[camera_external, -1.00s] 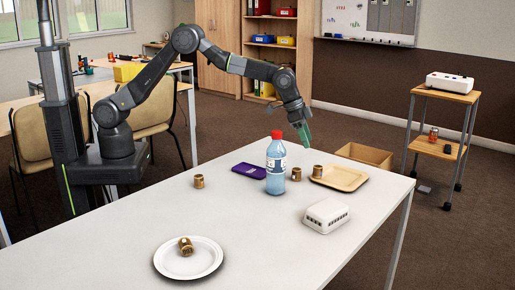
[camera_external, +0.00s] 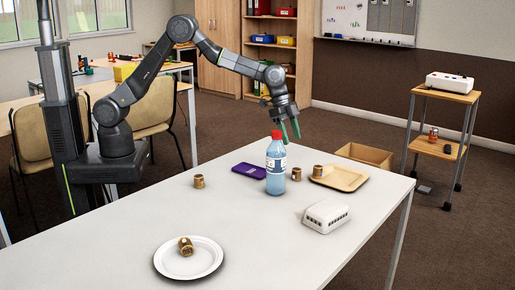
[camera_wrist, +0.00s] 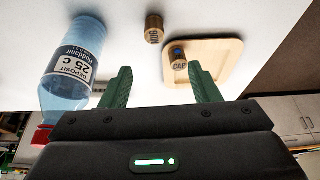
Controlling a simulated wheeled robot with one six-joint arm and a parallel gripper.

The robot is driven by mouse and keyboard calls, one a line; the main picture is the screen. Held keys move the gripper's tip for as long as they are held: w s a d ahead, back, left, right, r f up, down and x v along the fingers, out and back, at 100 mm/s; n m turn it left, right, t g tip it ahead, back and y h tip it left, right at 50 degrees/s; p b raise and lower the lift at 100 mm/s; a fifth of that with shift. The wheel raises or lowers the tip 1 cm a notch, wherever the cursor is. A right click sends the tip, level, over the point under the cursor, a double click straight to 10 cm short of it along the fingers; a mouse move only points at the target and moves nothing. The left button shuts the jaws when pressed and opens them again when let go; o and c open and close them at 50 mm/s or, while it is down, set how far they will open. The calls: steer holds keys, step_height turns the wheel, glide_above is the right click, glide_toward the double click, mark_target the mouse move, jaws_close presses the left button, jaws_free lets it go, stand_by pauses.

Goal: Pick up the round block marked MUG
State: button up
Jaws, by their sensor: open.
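Small round gold-brown blocks stand on the white table. One block (camera_external: 296,173) stands between the bottle and the tan tray; the wrist view shows this block (camera_wrist: 153,28) with a short dark word that may be MUG, too small to be sure. Another block (camera_external: 317,170) sits on the tray; its label reads CAP in the wrist view (camera_wrist: 180,66). A third block (camera_external: 198,181) stands left of the phone, and one lies tilted on the plate (camera_external: 186,245); I cannot read these labels. My gripper (camera_external: 291,132) is open and empty, above the table behind the bottle; its green fingers also show in the wrist view (camera_wrist: 160,82).
A tan tray (camera_external: 346,180), a purple phone (camera_external: 249,170), a white vented box (camera_external: 326,216) and a white plate (camera_external: 168,265) lie on the table. The table's front middle is clear.

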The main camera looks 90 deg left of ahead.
mark_target(296, 168)
steer(key=shift+m+h, duration=0.3)
steer(key=shift+m, duration=0.5)
steer(key=x, duration=0.4)
steer(key=p+x, duration=0.1)
steer(key=x, duration=0.3)
steer(key=s+x, duration=0.1)
steer(key=x, duration=0.4)
steer(key=shift+s+a+f+p, duration=0.1)
steer(key=shift+a+f+p, duration=0.25)
steer(key=shift+a+p, duration=0.05)
steer(key=c, duration=1.1)
steer(key=shift+o, duration=0.2)
